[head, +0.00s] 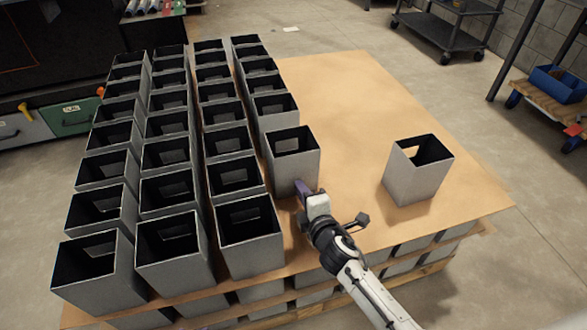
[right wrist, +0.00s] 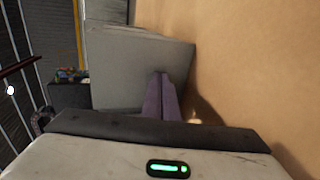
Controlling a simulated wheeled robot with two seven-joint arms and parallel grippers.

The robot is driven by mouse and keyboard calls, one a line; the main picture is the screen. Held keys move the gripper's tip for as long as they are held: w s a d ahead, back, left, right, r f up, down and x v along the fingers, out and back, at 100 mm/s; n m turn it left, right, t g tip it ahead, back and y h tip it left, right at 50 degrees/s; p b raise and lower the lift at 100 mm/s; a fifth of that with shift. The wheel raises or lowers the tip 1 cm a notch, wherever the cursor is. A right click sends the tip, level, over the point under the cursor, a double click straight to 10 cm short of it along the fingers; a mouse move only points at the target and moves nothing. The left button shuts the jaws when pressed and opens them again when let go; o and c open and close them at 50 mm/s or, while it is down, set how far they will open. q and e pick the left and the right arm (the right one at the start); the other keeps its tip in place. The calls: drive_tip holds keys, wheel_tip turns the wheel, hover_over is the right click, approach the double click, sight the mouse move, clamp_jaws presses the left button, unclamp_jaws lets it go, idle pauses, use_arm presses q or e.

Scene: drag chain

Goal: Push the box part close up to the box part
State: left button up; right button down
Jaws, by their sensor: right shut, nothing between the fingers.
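Several grey, open-topped box parts stand upright in rows on the left part of a cardboard-topped pallet stack. One box part (head: 292,163) stands at the front of the rightmost row, close to the neighbouring row on its left. My right gripper (head: 303,188) is at the lower front of this box part, its purple fingers shut and empty. In the right wrist view the shut fingers (right wrist: 164,95) overlap the grey face of a box part (right wrist: 130,70); I cannot tell whether they touch it. Another box part (head: 417,172) stands alone on the right. My left gripper is not in view.
The cardboard sheet (head: 335,95) is bare behind and between the rows and the lone box part. Its front and right edges drop to the floor, with more grey boxes layered below. Carts (head: 450,30) stand beyond the pallet.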

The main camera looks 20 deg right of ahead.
sight(298, 179)
drive_tip(key=shift+w, duration=0.15)
drive_tip(key=shift+w+b, duration=0.6)
drive_tip(key=shift+w, duration=1.7)
drive_tip(key=shift+w+a+b, duration=0.15)
drive_tip(key=shift+w+b, duration=0.75)
drive_tip(key=shift+w, duration=1.3)
drive_tip(key=shift+w+r, duration=0.1)
drive_tip(key=shift+s+p, duration=1.15)
drive_tip(key=shift+s, duration=2.35)
